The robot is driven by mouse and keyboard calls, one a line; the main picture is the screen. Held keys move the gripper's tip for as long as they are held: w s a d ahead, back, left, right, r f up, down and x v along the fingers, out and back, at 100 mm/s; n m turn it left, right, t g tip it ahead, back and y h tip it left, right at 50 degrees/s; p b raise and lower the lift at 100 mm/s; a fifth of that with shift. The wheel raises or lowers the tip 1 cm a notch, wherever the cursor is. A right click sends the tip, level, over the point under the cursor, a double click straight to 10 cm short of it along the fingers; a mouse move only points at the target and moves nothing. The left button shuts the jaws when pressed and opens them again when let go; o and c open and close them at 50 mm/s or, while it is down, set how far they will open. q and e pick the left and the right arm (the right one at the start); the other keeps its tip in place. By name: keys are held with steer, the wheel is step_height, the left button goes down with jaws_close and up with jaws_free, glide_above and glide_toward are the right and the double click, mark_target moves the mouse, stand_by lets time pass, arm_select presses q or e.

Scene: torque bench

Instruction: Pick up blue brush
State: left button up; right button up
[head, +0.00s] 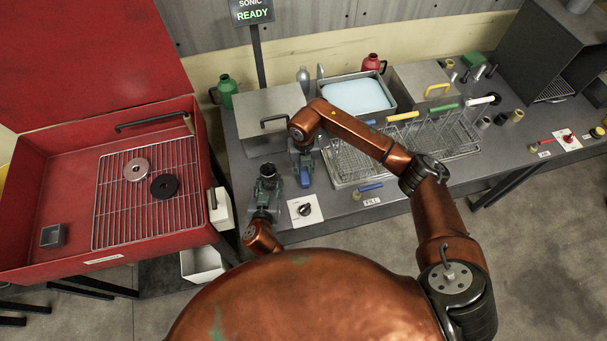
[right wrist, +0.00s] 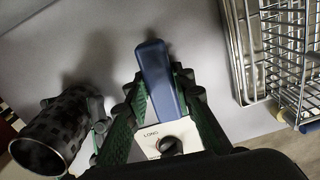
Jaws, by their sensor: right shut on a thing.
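The blue brush (right wrist: 158,75) shows in the right wrist view as a blunt blue bar between the green finger pads of my right gripper (right wrist: 165,100). The gripper is shut on it. In the head view, my right gripper (head: 302,160) points down over the bench, and a bit of blue brush (head: 305,178) shows below it. The rest of the brush is hidden. My left gripper (head: 267,188) is close by on the left, at a dark cylinder (head: 268,169). This checkered, open-ended cylinder (right wrist: 55,130) also shows in the right wrist view. Whether the left fingers grip it is unclear.
A white dial plate (head: 305,209) lies just in front of the right gripper. A wire rack (head: 350,165) stands to the right, with a blue-handled item (head: 370,187) before it. A grey box (head: 262,105) is behind. A red cabinet (head: 45,185) with a grill stands left.

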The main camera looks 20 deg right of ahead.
mark_target(304, 171)
jaws_close()
step_height(304, 171, up, 10)
steer(key=shift+r, duration=0.1)
stand_by(0.4)
